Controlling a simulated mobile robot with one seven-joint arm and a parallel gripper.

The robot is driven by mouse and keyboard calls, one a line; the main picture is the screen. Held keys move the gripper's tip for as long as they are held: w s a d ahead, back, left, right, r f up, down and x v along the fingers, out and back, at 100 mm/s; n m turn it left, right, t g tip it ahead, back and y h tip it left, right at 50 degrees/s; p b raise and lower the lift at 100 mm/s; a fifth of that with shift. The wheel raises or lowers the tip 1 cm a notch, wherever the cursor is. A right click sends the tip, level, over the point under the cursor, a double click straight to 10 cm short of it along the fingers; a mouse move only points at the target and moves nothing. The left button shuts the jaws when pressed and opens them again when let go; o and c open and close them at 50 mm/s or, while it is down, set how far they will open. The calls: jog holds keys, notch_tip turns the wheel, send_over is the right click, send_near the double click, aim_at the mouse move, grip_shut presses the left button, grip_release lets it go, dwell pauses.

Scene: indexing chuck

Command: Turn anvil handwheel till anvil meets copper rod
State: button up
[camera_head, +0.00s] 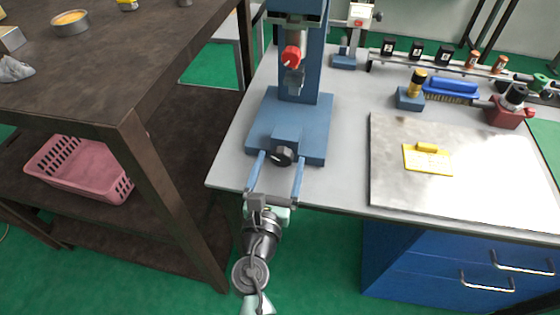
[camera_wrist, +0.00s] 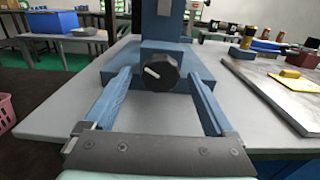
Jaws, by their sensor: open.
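The black round handwheel (camera_head: 284,155) with a white mark sits on the front of a blue machine (camera_head: 309,118) at the table's front left. It also shows in the middle of the wrist view (camera_wrist: 159,72), its mark slanting. My gripper (camera_head: 280,156) is open. Its two long blue fingers point at the machine, with the handwheel between the fingertips and a visible gap on each side. I see no clear contact. A red knob (camera_head: 291,55) and a metal part (camera_head: 293,81) show higher on the machine's column. I cannot make out the anvil or the copper rod.
A metal plate (camera_head: 400,190) with a yellow block (camera_head: 428,158) lies to the right on the grey table. Small bottles and tools stand behind it. A dark workbench (camera_head: 110,95) with a pink basket (camera_head: 75,170) below is at left.

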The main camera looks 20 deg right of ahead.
jog(key=shift+w+d, duration=0.25)
jog(key=c, duration=1.4)
jog(key=shift+o, duration=0.2)
